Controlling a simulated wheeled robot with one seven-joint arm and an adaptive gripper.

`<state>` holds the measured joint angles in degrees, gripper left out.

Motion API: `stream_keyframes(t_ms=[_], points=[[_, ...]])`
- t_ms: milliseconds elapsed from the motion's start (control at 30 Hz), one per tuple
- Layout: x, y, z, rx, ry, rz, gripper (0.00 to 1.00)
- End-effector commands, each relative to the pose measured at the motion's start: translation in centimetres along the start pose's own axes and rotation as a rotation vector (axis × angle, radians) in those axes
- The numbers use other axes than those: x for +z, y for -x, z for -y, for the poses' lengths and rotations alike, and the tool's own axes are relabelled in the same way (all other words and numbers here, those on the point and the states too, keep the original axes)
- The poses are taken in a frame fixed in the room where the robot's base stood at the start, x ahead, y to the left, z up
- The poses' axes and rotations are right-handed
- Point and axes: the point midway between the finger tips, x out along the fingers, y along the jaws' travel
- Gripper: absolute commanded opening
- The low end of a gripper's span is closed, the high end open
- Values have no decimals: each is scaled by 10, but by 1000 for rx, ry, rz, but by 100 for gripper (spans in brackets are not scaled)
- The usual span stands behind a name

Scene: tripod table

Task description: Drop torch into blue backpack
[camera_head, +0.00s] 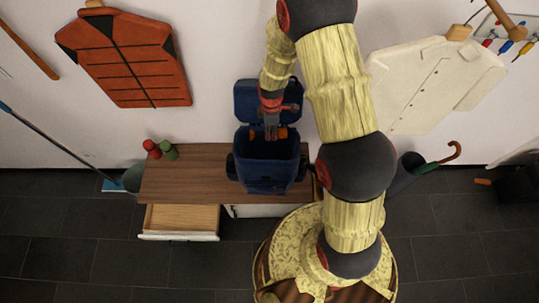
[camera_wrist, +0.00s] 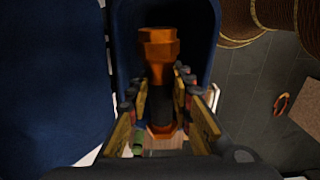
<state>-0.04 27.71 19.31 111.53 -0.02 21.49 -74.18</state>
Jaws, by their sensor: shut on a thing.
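The torch (camera_wrist: 159,50) is orange with a black grip. In the wrist view my gripper (camera_wrist: 161,93) is shut around the black middle of the torch. The blue backpack (camera_head: 267,179) stands upright on the wooden cabinet in the head view, its flap raised against the wall and its top open. My gripper (camera_head: 271,130) is above the back part of the opening there, with a bit of the orange torch (camera_head: 281,133) showing beside the fingers. In the wrist view the backpack (camera_wrist: 208,20) rim curves around behind the torch. The inside of the backpack is dark.
The wooden cabinet (camera_head: 185,175) has an open drawer (camera_head: 181,218) at its front left. Red and green objects (camera_head: 160,149) stand at its back left corner. An umbrella stand (camera_head: 405,172) is to the right. The cabinet top left of the backpack is mostly clear.

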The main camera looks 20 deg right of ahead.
Motion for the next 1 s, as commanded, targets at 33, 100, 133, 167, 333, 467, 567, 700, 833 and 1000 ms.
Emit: stream_keyframes(t_ms=[33,100,133,167,333,467,567,700,833,1000], points=[[0,-4,0,1,0,0,0],[0,-6,-1,1,0,0,0],[0,-6,-1,1,0,0,0],[0,-6,-1,1,0,0,0],[0,-6,-1,1,0,0,0],[0,-6,0,1,0,0,29],[0,-6,0,1,0,0,34],[0,-6,0,1,0,0,42],[0,-6,0,0,0,0,43],[0,-6,0,0,0,0,43]])
